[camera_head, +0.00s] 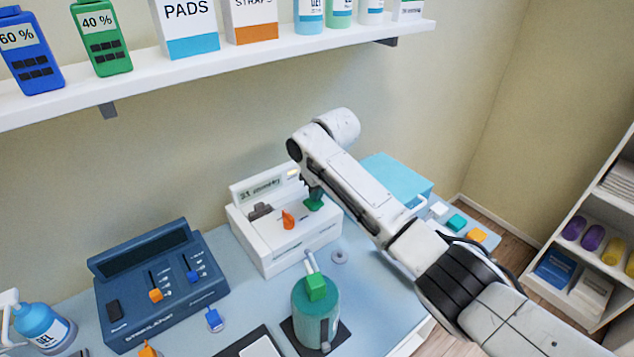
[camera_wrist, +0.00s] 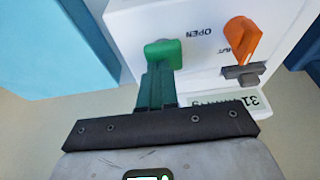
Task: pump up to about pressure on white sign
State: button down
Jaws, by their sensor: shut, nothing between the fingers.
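The white pump unit (camera_head: 285,246) stands on the blue table against the wall. Its upright panel has a display (camera_head: 262,187) that seems to read about 31 mmHg; it also shows upside down in the wrist view (camera_wrist: 228,107). An orange lever (camera_head: 288,219) sits on its top, beside "OPEN" lettering and a partly hidden label (camera_wrist: 240,38). A green knob (camera_wrist: 163,53) is right of the lever in the head view. My gripper (camera_head: 313,191) is shut and empty, its fingertips right at the green knob, seemingly touching it. I cannot make out a white sign with a target pressure.
A dark blue stimulator (camera_head: 160,285) with sliders stands to the left. A teal canister (camera_head: 316,315) with a green top is in front. A light blue box (camera_head: 395,180) lies behind my arm. A shelf (camera_head: 215,66) with boxes and bottles hangs above.

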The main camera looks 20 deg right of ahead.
jog(key=shift+s+f, duration=0.15)
jog(key=shift+f, duration=0.25)
